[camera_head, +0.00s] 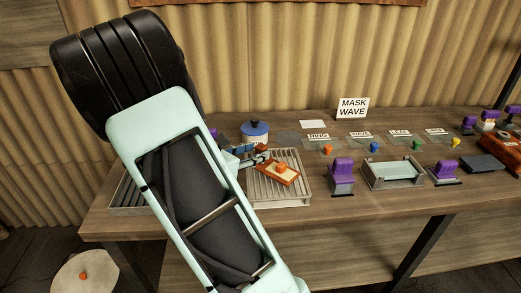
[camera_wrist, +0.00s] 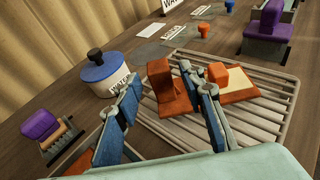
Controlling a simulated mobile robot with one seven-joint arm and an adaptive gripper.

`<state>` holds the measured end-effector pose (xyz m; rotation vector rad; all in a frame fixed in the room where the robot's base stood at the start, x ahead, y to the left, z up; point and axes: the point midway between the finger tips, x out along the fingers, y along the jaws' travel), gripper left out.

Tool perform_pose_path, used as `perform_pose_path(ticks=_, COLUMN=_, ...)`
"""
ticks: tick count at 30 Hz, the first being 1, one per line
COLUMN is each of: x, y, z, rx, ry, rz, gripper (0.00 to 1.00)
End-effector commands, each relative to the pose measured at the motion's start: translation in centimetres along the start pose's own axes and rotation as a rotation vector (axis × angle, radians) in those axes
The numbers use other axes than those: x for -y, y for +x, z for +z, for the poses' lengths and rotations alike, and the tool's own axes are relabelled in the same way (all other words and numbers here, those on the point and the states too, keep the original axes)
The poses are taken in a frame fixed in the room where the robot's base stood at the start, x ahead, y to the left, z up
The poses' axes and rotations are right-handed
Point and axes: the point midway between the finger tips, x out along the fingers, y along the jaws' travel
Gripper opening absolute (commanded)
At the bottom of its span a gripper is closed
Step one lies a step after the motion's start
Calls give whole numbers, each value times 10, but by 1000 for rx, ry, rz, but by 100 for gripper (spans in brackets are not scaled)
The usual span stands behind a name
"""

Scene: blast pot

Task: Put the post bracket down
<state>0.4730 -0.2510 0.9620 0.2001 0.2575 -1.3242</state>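A reddish-brown bracket with an upright post (camera_wrist: 168,92), which looks like the post bracket, stands on the slatted rack (camera_wrist: 272,127) in the wrist view. My gripper (camera_wrist: 164,98) has its two blue-padded fingers apart, one on each side of this bracket. In the head view my gripper (camera_head: 252,157) is low over the left part of the rack (camera_head: 300,197), partly hidden by my arm.
An orange-brown plate with an orange knob (camera_head: 279,172) lies on the rack, right of my gripper. A blue-lidded pot (camera_head: 255,132) stands behind. Purple fixtures (camera_head: 342,176), a pale tray (camera_head: 393,184) and colored pegs (camera_head: 375,147) stand to the right. A purple-topped item (camera_wrist: 40,125) is at left.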

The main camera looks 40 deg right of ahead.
Motion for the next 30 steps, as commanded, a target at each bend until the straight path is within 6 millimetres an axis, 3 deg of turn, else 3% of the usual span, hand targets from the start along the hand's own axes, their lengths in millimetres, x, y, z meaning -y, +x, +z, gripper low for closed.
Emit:
perform_pose_path(ticks=6, x=-2, y=-50, z=1, rx=-1, ry=-1, rz=6, gripper=37)
perform_pose_path(ticks=12, x=-1, y=-78, z=0, rx=1, ry=-1, rz=2, gripper=37)
perform_pose_path(ticks=30, x=0, y=-86, z=0, rx=1, ry=-1, rz=0, gripper=37)
